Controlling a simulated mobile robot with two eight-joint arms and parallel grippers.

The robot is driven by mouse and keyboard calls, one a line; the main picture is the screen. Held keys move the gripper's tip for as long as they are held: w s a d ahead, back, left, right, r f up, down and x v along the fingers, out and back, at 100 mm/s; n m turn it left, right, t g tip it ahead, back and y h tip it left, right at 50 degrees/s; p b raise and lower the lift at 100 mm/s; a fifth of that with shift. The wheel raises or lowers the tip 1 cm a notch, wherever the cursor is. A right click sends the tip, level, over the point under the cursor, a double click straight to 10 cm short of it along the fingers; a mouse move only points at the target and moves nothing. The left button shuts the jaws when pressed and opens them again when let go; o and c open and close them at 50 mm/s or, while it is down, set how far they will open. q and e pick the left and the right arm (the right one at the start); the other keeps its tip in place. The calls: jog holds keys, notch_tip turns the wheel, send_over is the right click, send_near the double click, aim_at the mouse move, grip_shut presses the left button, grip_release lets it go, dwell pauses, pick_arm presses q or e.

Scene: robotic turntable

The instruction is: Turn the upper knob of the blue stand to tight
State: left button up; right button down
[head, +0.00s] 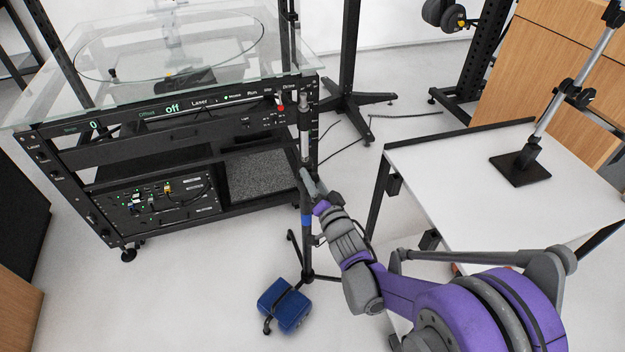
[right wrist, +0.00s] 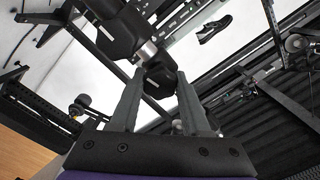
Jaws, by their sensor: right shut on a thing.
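The blue stand (head: 307,221) is a thin dark upright pole with a blue band, standing in front of the rack's right end. Its upper tube is silver and its legs spread on the floor. My right gripper (head: 311,188) reaches the pole above the blue band. In the head view the gripper hides the upper knob. In the right wrist view a black knob (right wrist: 160,75) sits between the tips of my right gripper, which is shut on it. A silver shaft joins it to a larger black part. The knob's tightness cannot be read. My left gripper is not in view.
A black rack (head: 75,158) with a glass top stands at the left, close behind the stand. A white table (head: 440,180) stands at the right, bearing a pole on a black base (head: 520,170). A blue bag (head: 285,305) lies by the stand's legs.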

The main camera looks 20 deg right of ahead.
jog(key=shift+m, duration=1.1)
jog(key=shift+c, duration=1.9)
grip_release()
jog(key=s, duration=1)
jog(key=shift+s+d+p, duration=0.4)
jog(key=shift+p, duration=0.05)
